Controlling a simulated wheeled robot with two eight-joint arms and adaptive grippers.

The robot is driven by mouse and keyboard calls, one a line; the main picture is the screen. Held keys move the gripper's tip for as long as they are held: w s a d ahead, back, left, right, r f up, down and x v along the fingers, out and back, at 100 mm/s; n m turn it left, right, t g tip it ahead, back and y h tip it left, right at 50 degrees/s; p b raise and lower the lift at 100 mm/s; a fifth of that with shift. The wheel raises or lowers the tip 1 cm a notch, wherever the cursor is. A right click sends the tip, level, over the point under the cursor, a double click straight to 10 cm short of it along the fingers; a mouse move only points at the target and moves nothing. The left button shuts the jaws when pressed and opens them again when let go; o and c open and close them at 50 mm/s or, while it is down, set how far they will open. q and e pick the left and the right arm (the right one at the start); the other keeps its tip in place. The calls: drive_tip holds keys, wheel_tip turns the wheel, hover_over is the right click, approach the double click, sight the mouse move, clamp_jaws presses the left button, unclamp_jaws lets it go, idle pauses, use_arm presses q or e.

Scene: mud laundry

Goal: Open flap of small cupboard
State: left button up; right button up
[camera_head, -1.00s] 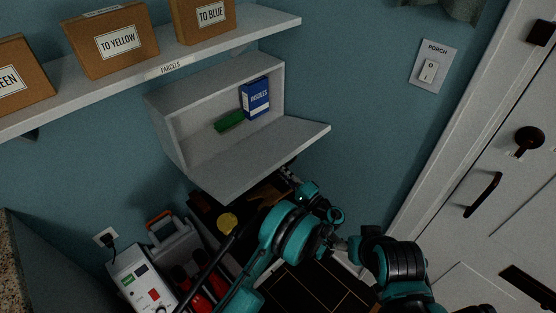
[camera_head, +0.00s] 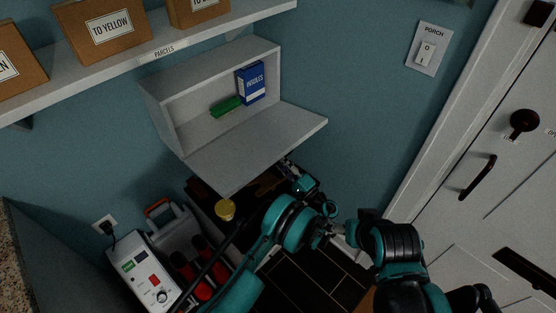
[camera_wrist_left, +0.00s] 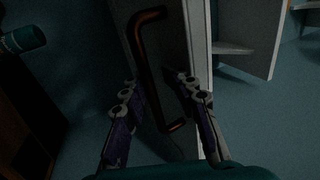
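The small cupboard (camera_head: 165,118) hangs on the blue wall with its front open. Its pale flap (camera_head: 250,152) is hinged along the bottom and sticks out into the room, tilted down. A blue insoles box (camera_head: 251,84) and a green item (camera_head: 225,106) are inside. In the left wrist view a dark bar handle (camera_wrist_left: 148,75) stands on a pale panel. My left gripper (camera_wrist_left: 155,84) is open, its fingers apart on either side of the handle; contact cannot be told. In the head view the flap and arm parts largely hide that gripper. My right gripper cannot be made out.
A parcel shelf (camera_head: 165,55) with cardboard boxes is above the cupboard. Below are a grey case (camera_head: 178,238) and a white device (camera_head: 150,275). A yellow-capped item (camera_head: 225,210) stands beneath the flap. A white door (camera_head: 480,150) is at the right.

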sight(281, 153)
use_arm(q)
drive_tip(key=shift+a, duration=0.15)
idle(0.3)
drive_tip(key=shift+w+r, duration=0.1)
drive_tip(key=shift+r, duration=0.1)
wheel_tip(281, 153, up, 10)
drive_tip(key=shift+f, duration=0.25)
drive_tip(key=shift+w, duration=0.1)
drive_tip(key=shift+f, duration=0.1)
drive_tip(key=shift+s+d+f, duration=0.65)
drive_tip(key=shift+s+f, duration=0.05)
drive_tip(key=shift+f, duration=0.15)
drive_tip(key=shift+s+d+f, duration=0.6)
drive_tip(key=shift+s+f, duration=0.05)
drive_tip(key=shift+f, duration=0.15)
drive_tip(key=shift+s+d+f, duration=0.3)
drive_tip(key=shift+f, duration=0.2)
drive_tip(key=shift+s+d+f, duration=0.25)
drive_tip(key=shift+s+f, duration=0.05)
drive_tip(key=shift+f, duration=0.25)
drive_tip(key=shift+s+d+f, duration=0.3)
drive_tip(key=shift+f, duration=0.2)
drive_tip(key=shift+a+r, duration=0.1)
drive_tip(key=shift+a, duration=0.05)
